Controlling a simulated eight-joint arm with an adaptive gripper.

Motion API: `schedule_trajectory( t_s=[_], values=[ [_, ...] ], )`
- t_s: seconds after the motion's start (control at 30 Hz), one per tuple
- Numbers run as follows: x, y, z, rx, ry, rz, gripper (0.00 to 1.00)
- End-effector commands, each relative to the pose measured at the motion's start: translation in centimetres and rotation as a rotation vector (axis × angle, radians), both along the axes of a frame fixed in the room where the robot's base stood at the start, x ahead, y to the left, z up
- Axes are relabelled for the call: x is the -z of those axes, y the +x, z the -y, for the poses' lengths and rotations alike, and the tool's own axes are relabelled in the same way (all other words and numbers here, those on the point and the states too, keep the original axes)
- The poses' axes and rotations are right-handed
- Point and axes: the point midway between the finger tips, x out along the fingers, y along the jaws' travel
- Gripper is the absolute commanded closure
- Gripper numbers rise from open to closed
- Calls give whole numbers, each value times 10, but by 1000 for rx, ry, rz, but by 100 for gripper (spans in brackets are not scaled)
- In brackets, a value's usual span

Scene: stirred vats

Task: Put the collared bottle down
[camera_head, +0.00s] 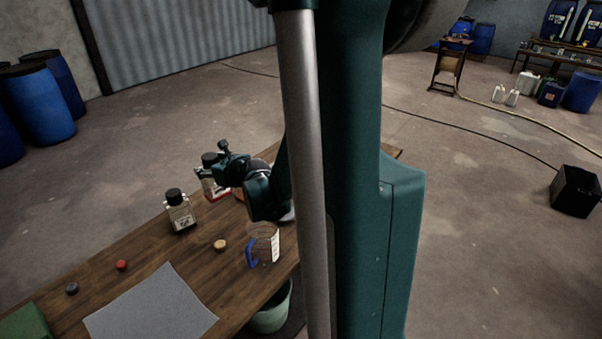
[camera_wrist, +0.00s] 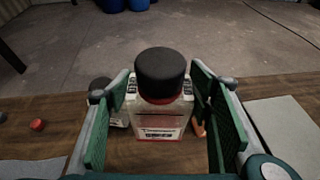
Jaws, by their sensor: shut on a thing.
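The collared bottle (camera_wrist: 160,122) is a clear, squarish bottle with a black cap, a red collar under it and a white and red label. It stands upright between the green fingers of my gripper (camera_wrist: 160,110), which is shut on it. In the head view the bottle (camera_head: 216,190) is partly hidden by my gripper (camera_head: 211,172), over the far part of the wooden table (camera_head: 110,252). I cannot tell whether its base touches the table.
A second black-capped bottle (camera_head: 180,212) stands close by on the left. A jug with a blue handle (camera_head: 264,244), a yellow cap (camera_head: 220,245), a red cap (camera_head: 121,265), a dark cap (camera_head: 71,288) and a grey mat (camera_head: 150,305) are nearer. A green bucket (camera_head: 272,312) is beside the table.

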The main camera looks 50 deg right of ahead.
Motion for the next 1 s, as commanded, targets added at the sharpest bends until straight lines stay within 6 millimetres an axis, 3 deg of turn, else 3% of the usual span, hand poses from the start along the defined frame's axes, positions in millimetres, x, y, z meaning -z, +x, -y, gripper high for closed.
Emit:
schedule_trajectory(
  t_s=[0.27,0.5,0.87,1.0],
  values=[
    [-44,0,0,0,0,0,67],
    [-67,0,0,0,0,0,67],
    [-92,0,0,0,0,0,67],
    [-93,5,17,11,0,-1,67]
  ],
)
